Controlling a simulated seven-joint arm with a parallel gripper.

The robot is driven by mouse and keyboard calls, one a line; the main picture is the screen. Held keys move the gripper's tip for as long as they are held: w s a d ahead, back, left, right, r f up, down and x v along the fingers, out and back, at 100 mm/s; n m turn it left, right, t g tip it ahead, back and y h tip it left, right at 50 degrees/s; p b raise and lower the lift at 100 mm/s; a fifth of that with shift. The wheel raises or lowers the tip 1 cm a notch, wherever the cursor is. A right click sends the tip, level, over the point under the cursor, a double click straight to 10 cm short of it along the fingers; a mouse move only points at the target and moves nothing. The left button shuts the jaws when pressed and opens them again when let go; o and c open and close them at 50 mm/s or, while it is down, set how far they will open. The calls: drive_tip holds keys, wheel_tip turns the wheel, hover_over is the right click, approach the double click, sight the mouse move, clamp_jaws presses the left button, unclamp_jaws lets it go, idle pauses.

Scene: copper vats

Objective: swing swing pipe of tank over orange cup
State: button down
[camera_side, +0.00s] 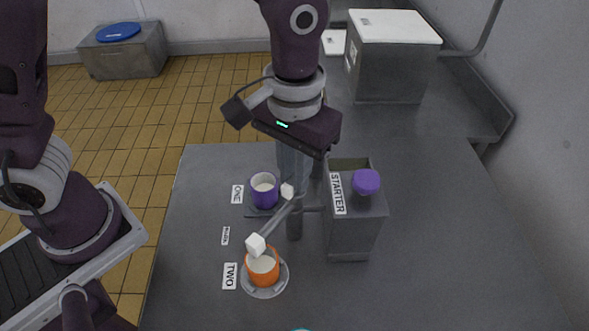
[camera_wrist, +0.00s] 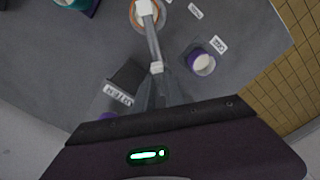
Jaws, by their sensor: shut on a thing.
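The grey tank labelled STARTER (camera_side: 352,235) stands right of centre in the side view, with a purple knob on top. Its grey swing pipe (camera_side: 275,217) slants toward the front left, with a white block at each end. The front block (camera_side: 256,244) is above the orange cup (camera_side: 263,268), which stands on a round grey saucer by the TWO label. The wrist view also shows the pipe (camera_wrist: 152,40) reaching over the orange cup (camera_wrist: 134,20). My gripper (camera_side: 292,188) points down and is shut on the pipe at its rear white block; the exact contact is partly hidden.
A purple cup (camera_side: 264,190) with pale contents stands by the ONE label, just left of my gripper. A large grey box (camera_side: 392,65) stands behind. The grey table (camera_side: 430,270) is clear to the right. A teal thing (camera_wrist: 70,4) is cut off in the wrist view.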

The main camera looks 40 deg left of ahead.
drive_tip(key=shift+n, duration=0.5)
drive_tip(key=c, duration=1.4)
unclamp_jaws()
drive_tip(key=shift+r, duration=0.1)
wheel_tip(320, 180, up, 7)
drive_tip(key=shift+f, duration=0.1)
